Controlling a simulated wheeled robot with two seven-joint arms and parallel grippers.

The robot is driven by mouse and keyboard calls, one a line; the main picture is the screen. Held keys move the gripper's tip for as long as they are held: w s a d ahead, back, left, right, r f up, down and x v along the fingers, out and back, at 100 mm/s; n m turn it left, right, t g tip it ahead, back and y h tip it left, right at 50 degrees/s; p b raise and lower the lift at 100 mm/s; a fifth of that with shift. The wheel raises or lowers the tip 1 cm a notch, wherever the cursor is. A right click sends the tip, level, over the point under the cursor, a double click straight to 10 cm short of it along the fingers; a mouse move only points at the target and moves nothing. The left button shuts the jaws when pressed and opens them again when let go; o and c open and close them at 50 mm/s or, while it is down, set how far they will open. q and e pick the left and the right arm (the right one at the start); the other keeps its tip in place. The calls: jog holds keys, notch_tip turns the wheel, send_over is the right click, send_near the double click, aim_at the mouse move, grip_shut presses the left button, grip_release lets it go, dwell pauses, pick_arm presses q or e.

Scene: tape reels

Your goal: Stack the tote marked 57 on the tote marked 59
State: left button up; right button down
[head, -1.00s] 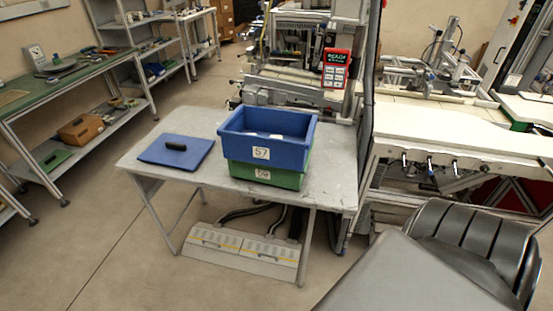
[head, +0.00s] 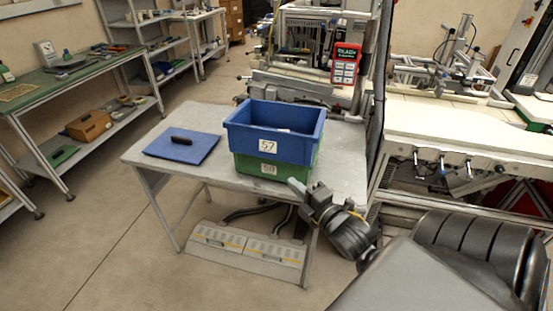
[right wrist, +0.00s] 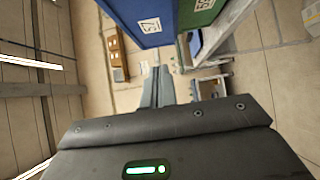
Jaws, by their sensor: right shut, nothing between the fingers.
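The blue tote marked 57 (head: 240,141) stands on the green tote marked 59 (head: 245,168) on the grey table, upright and seated in line with it. Both are empty of my grip. In the right wrist view the blue tote (right wrist: 132,12) and the green tote (right wrist: 188,16) show at the top, with their labels turned sideways. My right gripper (head: 294,186) is near the table's front edge, in front of the totes' right side. Its fingers (right wrist: 156,88) are shut and empty, apart from the totes in the wrist view. My left gripper is out of view.
A blue lid (head: 198,149) with a black handle lies on the table (head: 215,188) left of the totes. A machine with a red handheld panel (head: 346,63) stands behind. Shelves and a green-topped bench (head: 80,75) are at the left. A grey unit (head: 245,250) lies under the table.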

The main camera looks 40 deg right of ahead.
jog(key=p, duration=0.3)
send_near(279, 153)
jog(key=w+a, duration=0.5)
jog(key=w+d+p, duration=0.1)
jog(key=w+d, duration=0.2)
jog(key=shift+w+d+r, duration=0.1)
jog(key=shift+w+d, duration=0.1)
jog(key=shift+w, duration=0.05)
jog(key=shift+w+d, duration=1.15)
jog(key=shift+d, duration=0.05)
jog(key=shift+w+d, duration=0.25)
jog(key=shift+d, duration=0.1)
jog(key=shift+s+a, duration=0.1)
jog(key=shift+a, duration=0.05)
